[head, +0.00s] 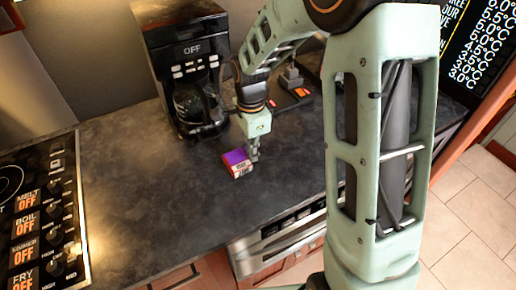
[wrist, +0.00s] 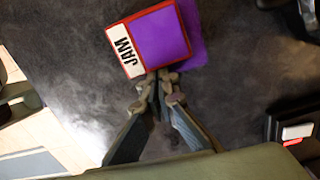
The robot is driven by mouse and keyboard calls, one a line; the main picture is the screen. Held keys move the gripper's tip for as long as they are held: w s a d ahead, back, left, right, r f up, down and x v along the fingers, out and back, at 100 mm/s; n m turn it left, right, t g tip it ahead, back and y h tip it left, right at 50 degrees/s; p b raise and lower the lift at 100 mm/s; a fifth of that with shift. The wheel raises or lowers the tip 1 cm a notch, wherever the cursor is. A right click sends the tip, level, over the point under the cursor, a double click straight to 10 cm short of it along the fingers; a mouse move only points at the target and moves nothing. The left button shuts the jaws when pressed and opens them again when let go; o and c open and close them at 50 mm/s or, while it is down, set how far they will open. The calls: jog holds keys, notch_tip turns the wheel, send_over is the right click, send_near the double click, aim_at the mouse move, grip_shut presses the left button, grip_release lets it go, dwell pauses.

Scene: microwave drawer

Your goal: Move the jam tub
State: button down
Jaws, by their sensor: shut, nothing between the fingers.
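The jam tub (head: 237,163) is a small box with a purple top, a red rim and a pale label, standing on the dark countertop. In the wrist view the jam tub (wrist: 155,38) shows its JAM label on the left side. My gripper (head: 253,156) is just right of the tub in the head view. In the wrist view my gripper (wrist: 158,80) has its fingertips together at the tub's near edge. The fingers are shut with nothing between them. I cannot tell whether they touch the tub.
A coffee machine (head: 186,65) stands at the back. A stove panel (head: 45,215) lies to the left. A dark device with orange lights (head: 291,100) stands behind my gripper. A drawer front (head: 275,245) is below the counter edge. The counter left of the tub is clear.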

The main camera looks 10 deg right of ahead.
aim_at(219, 172)
jog(key=s+a+b, duration=0.1)
jog(key=a, duration=0.3)
jog(key=s+a+b, duration=0.1)
jog(key=s+a, duration=0.1)
jog(key=a, duration=0.3)
jog(key=s+a+b, duration=0.1)
jog(key=s+a, duration=0.1)
jog(key=a, duration=0.2)
jog(key=shift+a, duration=0.35)
jog(key=d, duration=0.1)
jog(key=w+d, duration=0.1)
jog(key=d, duration=0.2)
jog(key=shift+w+r, duration=0.25)
jog(key=shift+w, duration=0.1)
notch_tip(219, 172, up, 10)
jog(key=shift+f, duration=0.2)
